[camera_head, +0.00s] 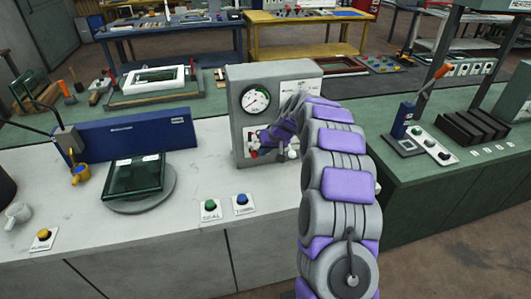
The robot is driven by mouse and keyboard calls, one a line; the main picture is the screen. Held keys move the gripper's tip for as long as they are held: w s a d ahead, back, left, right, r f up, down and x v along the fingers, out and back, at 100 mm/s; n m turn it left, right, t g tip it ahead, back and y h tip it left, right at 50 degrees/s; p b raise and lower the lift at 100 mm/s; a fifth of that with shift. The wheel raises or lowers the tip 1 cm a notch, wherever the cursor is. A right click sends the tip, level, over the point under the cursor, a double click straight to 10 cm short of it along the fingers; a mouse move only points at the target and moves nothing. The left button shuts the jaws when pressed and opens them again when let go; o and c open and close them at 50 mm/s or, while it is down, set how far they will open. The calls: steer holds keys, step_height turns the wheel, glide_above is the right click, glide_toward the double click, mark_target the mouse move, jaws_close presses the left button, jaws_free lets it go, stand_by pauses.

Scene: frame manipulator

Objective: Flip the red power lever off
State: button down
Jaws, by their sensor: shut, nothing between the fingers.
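My arm reaches from the bottom right to the grey box with a round dial (257,99). My gripper (266,140) is in front of the lower front of this box, shut and empty. A small red part (254,153) shows just below it, largely hidden by the gripper; I cannot tell whether it is a lever or whether the gripper touches it. A lever with an orange-red handle (441,72) slants up to the right from a blue block (402,119) on the green bench, well apart from my gripper.
The white bench (150,245) holds a dark glass-topped box (134,175) on a round plate, a blue panel (135,138), and green (210,205) and blue (241,199) buttons. My arm hides part of the box's right side.

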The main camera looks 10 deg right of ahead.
steer(key=shift+s+f, duration=0.2)
steer(key=shift+f, duration=0.75)
steer(key=shift+r, duration=0.1)
steer(key=shift+r, duration=0.75)
